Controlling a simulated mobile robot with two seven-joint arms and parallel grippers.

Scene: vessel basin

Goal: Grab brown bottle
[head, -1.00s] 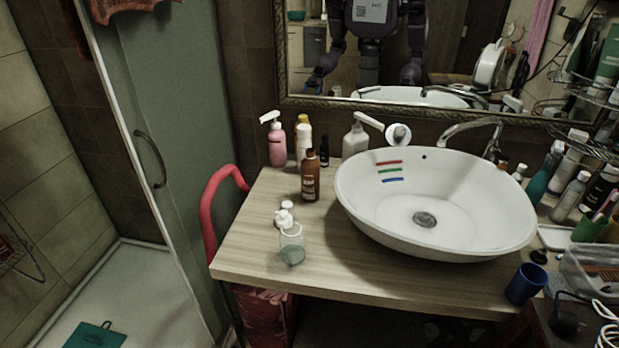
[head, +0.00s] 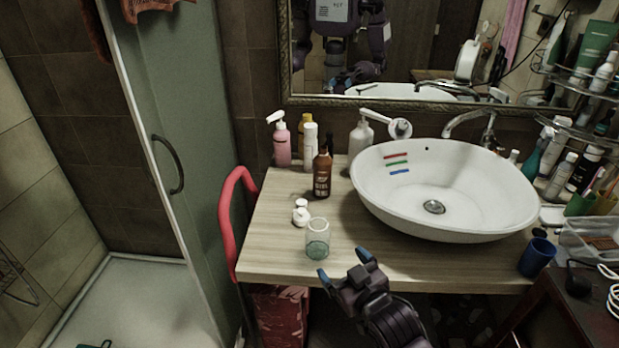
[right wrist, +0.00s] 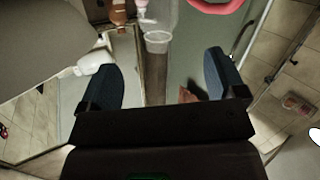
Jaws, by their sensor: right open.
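The brown bottle (head: 322,175) stands upright on the wooden counter, just left of the white basin. In the right wrist view a brown bottle (right wrist: 118,12) shows at the top edge, partly cut off. My right gripper (head: 343,267) is at the counter's front edge, nearer than the bottle and well apart from it. It is open and empty, and both blue fingertips show, also in the right wrist view (right wrist: 160,65). My left gripper is not in view.
A clear glass (head: 317,238) stands between my right gripper and the bottle, with small white items (head: 300,213) behind it. A pink pump bottle (head: 282,145) and a slim white bottle (head: 310,150) stand behind the brown bottle. The basin (head: 445,215) bounds the right.

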